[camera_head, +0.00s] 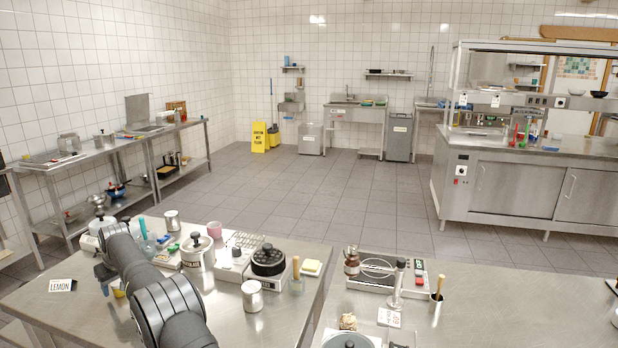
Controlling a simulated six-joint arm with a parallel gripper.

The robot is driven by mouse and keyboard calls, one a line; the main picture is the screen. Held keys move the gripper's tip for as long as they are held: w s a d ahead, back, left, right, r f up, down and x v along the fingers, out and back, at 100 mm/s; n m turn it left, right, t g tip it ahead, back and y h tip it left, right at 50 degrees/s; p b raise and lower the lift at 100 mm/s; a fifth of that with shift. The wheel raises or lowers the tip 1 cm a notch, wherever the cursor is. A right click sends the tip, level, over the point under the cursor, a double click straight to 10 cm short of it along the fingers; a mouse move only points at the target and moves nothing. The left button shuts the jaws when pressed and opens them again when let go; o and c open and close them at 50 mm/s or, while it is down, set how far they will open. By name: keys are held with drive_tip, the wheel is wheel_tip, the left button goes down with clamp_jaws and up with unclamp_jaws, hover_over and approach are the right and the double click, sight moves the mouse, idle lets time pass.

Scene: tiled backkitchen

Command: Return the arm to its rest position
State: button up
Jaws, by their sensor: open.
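My arm (163,303) rises from the bottom edge and reaches over the left steel table (63,313). Its elbow side is near the camera, and its far end is a dark wrist joint (115,232) above the table's left part. I see nothing held.
A LEMON card (62,285) lies left. A gap separates the right table (490,317).

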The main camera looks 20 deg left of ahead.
drive_tip(key=r, duration=0.4)
drive_tip(key=shift+w+d+r, duration=0.15)
drive_tip(key=shift+w+r, duration=0.05)
drive_tip(key=w+d+r, duration=0.6)
drive_tip(key=d+r, duration=0.1)
drive_tip(key=d, duration=0.4)
drive_tip(key=w+d+m+t, duration=0.1)
drive_tip(key=w+d+m, duration=0.2)
drive_tip(key=w+d, duration=1.65)
drive_tip(key=w+d+m, duration=0.1)
drive_tip(key=w+d, duration=0.2)
drive_tip(key=d, duration=1.1)
drive_tip(key=w+d+m+t+h, duration=0.1)
drive_tip(key=w+d, duration=0.3)
drive_tip(key=d, duration=1)
drive_tip(key=shift+w+f+m+h, duration=0.2)
drive_tip(key=shift+w+m+h, duration=0.1)
drive_tip(key=shift+m, duration=0.5)
